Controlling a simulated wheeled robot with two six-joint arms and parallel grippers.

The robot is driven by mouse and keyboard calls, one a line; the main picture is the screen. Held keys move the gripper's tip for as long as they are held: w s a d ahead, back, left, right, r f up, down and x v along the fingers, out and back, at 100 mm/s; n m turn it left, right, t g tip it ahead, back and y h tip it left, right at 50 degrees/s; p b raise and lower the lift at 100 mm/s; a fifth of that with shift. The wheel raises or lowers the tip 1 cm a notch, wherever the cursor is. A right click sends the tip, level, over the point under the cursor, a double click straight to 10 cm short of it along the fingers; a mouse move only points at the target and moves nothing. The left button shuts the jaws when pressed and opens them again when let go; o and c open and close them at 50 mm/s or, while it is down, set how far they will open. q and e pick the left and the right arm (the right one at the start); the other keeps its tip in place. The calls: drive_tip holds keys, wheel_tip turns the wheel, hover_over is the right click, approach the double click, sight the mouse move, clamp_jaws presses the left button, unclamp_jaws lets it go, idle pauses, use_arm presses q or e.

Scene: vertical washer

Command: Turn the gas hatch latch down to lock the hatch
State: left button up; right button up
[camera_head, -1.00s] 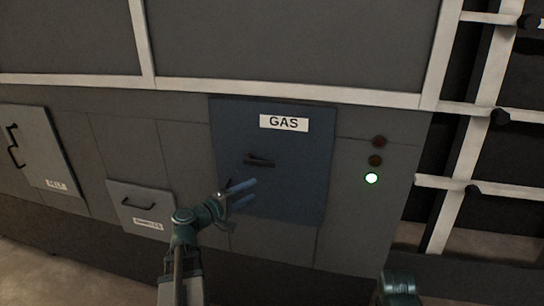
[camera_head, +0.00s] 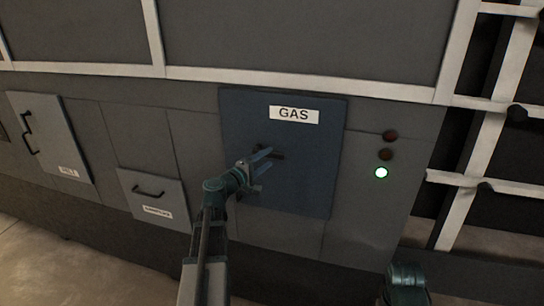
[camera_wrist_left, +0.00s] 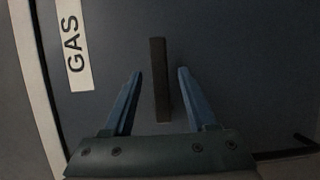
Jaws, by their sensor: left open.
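The gas hatch (camera_head: 310,185) is a dark blue panel with a white GAS label (camera_head: 294,114); it sits closed, flush in the grey machine front. Its latch (camera_head: 278,154) is a dark bar that lies about level in the head view, partly hidden behind my left gripper (camera_head: 265,160). In the left wrist view, the latch (camera_wrist_left: 160,80) appears between the two blue fingers of my open left gripper (camera_wrist_left: 158,72), with a gap on each side. I cannot tell how deep it is between them. My right gripper is not in view; only part of my right arm shows.
A small drawer (camera_head: 153,201) and a taller panel (camera_head: 50,140), both with black handles, are at the left. A white-framed rack (camera_head: 475,180) stands at the far right.

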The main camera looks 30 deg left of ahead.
sight(271, 156)
use_arm(q)
drive_tip(key=shift+w+d, duration=0.15)
drive_tip(key=shift+w, duration=0.7)
drive_tip(key=shift+w+d, duration=0.15)
drive_tip(key=shift+w, duration=0.65)
drive_tip(key=shift+c, duration=0.3)
clamp_jaws()
